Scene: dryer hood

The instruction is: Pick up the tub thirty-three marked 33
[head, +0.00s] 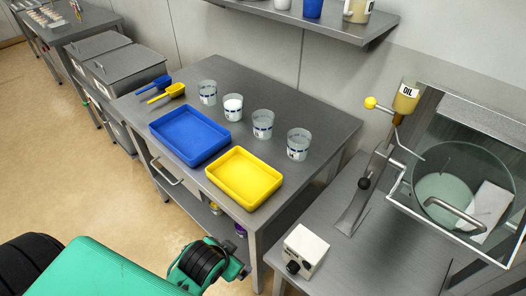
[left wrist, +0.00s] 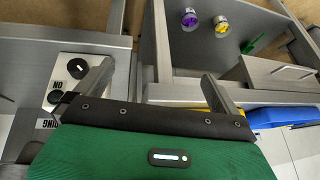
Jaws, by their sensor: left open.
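Several clear tubs with blue-and-white labels stand in a slanting row on the grey table: a far tub (head: 208,93), a tub with white contents (head: 233,107), a third tub (head: 263,124) and the nearest tub (head: 298,144). Their numbers are too small to read, so I cannot tell which is 33. My left gripper (left wrist: 155,90) is open and empty in the left wrist view, its fingers spread near the table's edge. In the head view my green left arm is at the bottom, in front of and below the tabletop, away from the tubs. My right gripper is not in view.
A blue tray (head: 190,135) and a yellow tray (head: 244,178) lie in front of the tubs. Two scoops lie left. A control box (head: 306,250) and glass-hooded bench stand right. Jars with purple (left wrist: 190,18) and yellow (left wrist: 222,28) tops sit below. A wall shelf (head: 310,22) hangs behind.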

